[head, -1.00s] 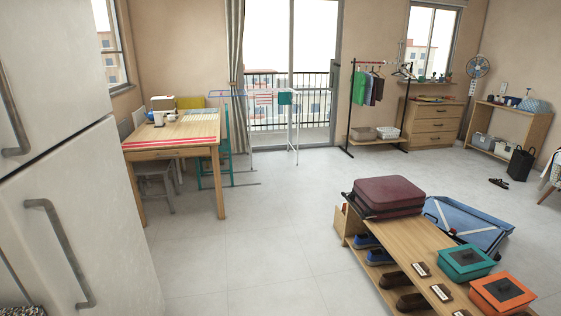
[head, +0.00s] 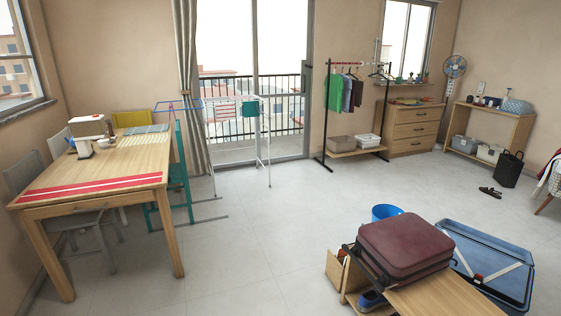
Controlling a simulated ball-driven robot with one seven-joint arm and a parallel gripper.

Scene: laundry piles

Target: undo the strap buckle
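An open blue suitcase (head: 520,284) lies on the floor at the lower right, behind and beside the bench. A pale strap (head: 503,271) runs across its inside. A small red piece (head: 478,277) sits on the strap and looks like the buckle, but it is too small to tell whether it is fastened. The maroon suitcase hides part of the blue one. My gripper is not in view.
A closed maroon suitcase (head: 405,245) lies on the wooden bench (head: 445,298) in front. A blue bucket (head: 386,212) stands behind it. A wooden table (head: 100,167) stands at left. The floor (head: 240,240) between is clear.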

